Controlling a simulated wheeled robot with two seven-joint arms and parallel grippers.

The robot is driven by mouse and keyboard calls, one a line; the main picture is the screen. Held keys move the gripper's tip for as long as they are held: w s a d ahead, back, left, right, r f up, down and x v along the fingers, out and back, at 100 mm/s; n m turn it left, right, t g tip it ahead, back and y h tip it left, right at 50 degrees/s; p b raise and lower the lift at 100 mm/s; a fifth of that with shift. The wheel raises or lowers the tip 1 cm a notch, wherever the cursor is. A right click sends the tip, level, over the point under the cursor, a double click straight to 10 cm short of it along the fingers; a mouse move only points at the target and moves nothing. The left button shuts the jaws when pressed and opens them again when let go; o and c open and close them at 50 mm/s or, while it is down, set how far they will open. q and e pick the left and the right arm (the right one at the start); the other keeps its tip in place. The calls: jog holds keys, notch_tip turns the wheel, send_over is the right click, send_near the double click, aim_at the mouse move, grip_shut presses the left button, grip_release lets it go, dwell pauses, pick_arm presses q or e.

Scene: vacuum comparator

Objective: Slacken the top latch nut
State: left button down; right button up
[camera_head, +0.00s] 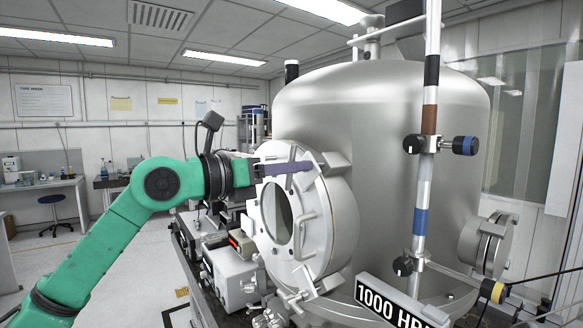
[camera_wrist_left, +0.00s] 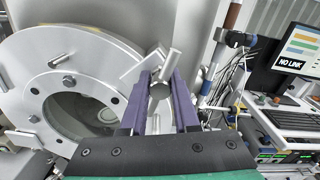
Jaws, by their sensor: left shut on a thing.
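The round metal door (camera_head: 340,222) with a dark window (camera_head: 276,212) is on the front of the big steel chamber (camera_head: 385,120). My left gripper (camera_head: 308,166) reaches its upper part from the left, with purple fingers. In the left wrist view the fingertips (camera_wrist_left: 159,87) are on both sides of the top latch nut (camera_wrist_left: 158,91), a small dark part between them, and are shut on it. A short metal cylinder (camera_wrist_left: 171,65) sticks up just past the tips. In the head view the fingers hide the nut. My right gripper is not in view.
A curved door handle (camera_head: 303,232) and a lower latch (camera_head: 297,297) stand out from the door. A banded vertical pole (camera_head: 424,190) with dark knobs rises to the right. A white instrument box (camera_head: 232,275) sits below my left arm. In the left wrist view a monitor (camera_wrist_left: 290,45) stands at right.

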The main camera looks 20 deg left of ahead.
pick_arm(q)
jog(key=shift+r+n, duration=0.15)
jog(key=shift+n, duration=0.75)
jog(key=c, duration=0.9)
grip_release()
jog(key=o, duration=0.3)
